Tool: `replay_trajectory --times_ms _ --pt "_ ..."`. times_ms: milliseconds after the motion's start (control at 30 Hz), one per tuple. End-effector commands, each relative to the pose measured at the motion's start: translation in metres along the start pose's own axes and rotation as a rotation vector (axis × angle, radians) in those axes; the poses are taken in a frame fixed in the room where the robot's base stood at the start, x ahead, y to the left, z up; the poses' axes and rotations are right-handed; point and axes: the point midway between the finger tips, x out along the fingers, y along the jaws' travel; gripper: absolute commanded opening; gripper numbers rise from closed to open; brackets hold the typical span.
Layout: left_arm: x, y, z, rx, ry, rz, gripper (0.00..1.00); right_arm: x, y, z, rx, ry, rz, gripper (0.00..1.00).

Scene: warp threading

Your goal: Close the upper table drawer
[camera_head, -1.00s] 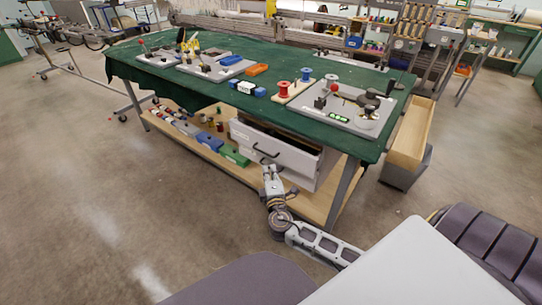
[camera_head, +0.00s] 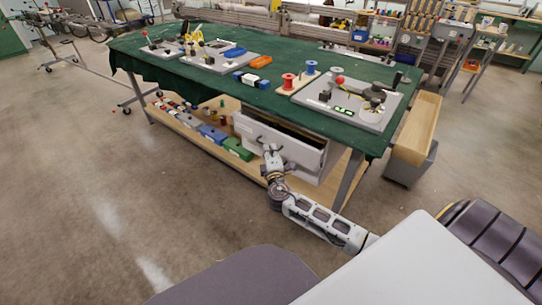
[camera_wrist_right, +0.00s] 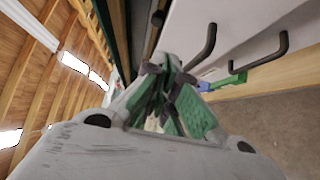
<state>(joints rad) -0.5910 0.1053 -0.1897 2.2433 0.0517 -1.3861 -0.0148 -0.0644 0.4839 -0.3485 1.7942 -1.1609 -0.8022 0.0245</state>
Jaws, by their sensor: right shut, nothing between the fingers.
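The upper drawer (camera_head: 300,153) is a pale grey box under the green-topped table (camera_head: 190,78). It stands partly open, with a dark gap along its top. Its front also shows in the right wrist view (camera_wrist_right: 245,25), with dark bar handles (camera_wrist_right: 207,45). My right gripper (camera_head: 269,152) is at the drawer front and covers part of it in the head view. In the right wrist view the gripper (camera_wrist_right: 165,80) is shut and empty, beside the drawer front near a handle. I cannot tell whether it touches. My left gripper is not in view.
Blue (camera_head: 212,134) and green (camera_head: 238,149) boxes stand on the wooden lower shelf, left of the drawer. A table leg (camera_head: 350,180) stands to its right. A wooden tray on a grey bin (camera_head: 410,165) stands beyond. The front floor is clear.

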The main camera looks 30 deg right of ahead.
Motion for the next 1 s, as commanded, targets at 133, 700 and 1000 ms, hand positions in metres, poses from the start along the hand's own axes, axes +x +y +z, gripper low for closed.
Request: replay_trajectory --times_ms 133,700,1000 --pt "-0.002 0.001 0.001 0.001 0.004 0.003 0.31 0.014 0.0 0.0 0.0 -0.001 0.001 0.0" --pt "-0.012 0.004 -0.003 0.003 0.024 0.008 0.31 0.05 -0.001 0.028 0.0 0.0 -0.001 0.0" --pt "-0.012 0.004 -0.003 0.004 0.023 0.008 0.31 0.051 0.0 0.028 0.0 0.0 0.0 0.0"
